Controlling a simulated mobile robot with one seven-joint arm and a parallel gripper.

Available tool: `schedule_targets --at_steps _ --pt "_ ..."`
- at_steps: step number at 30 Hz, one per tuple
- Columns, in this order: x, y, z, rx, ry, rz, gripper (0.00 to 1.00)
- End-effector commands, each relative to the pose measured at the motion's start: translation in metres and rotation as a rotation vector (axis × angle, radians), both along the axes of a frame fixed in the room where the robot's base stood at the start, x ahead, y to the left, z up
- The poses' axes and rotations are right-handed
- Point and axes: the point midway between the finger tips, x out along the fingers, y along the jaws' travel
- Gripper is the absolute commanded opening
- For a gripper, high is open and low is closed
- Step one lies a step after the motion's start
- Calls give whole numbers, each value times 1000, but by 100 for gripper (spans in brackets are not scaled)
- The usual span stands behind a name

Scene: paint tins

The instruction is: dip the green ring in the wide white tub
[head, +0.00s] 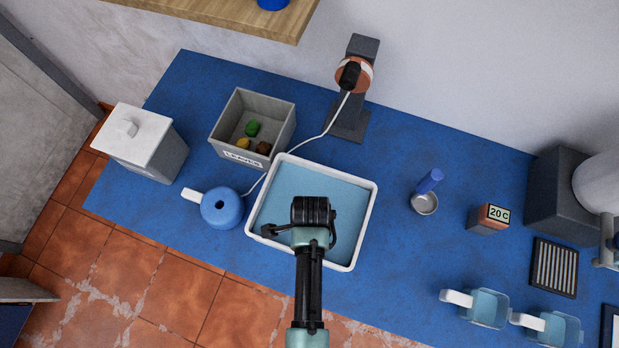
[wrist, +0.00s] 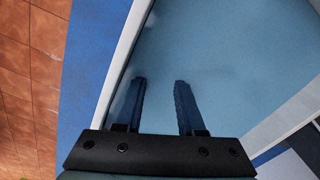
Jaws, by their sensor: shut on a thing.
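The wide white tub (head: 368,215) stands on the blue table and holds pale blue liquid. Its white rim also shows in the wrist view (wrist: 118,55). My gripper (head: 312,218) is over the tub, pointing down. In the wrist view my gripper's two fingers (wrist: 158,88) reach into the blue liquid and their tips look dim there. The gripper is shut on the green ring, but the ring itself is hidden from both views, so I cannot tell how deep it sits.
Left of the tub are a blue round pot (head: 221,208) with a white handle and a grey bin (head: 282,125) labelled LEAVES. A dark stand (head: 350,120) with a white cord is behind.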

Motion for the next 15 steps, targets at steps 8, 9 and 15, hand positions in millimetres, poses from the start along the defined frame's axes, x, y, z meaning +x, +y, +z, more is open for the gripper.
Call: schedule_targets --at_steps 8,9,15 --pt "0 0 33 0 -1 0 0" --pt "0 0 37 0 -1 0 0" --pt "0 0 56 0 0 0 0"
